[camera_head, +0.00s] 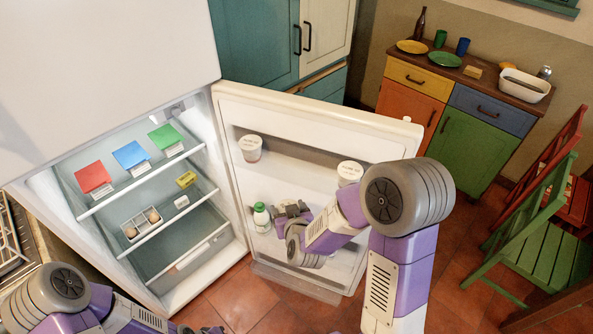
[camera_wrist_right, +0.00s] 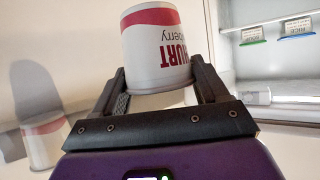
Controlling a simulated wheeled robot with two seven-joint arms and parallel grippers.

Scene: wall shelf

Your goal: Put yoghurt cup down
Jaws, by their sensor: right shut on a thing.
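My right gripper (camera_wrist_right: 160,95) is shut on a yoghurt cup (camera_wrist_right: 158,48). The cup is white with a red band, its printing inverted in the right wrist view. In the head view my right gripper (camera_head: 291,209) is in front of the open fridge door, beside a white bottle with a green cap (camera_head: 261,217). I cannot make out the held cup clearly there. Two other pale cups sit on the upper door shelf, one at the left (camera_head: 250,147) and one at the right (camera_head: 349,172). My left gripper (camera_head: 204,329) barely shows at the bottom edge.
An egg carton (camera_head: 142,223) and a yellow pack (camera_head: 186,179) are lower. The upper door shelf has free room between its cups. A green chair (camera_head: 540,250) stands right.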

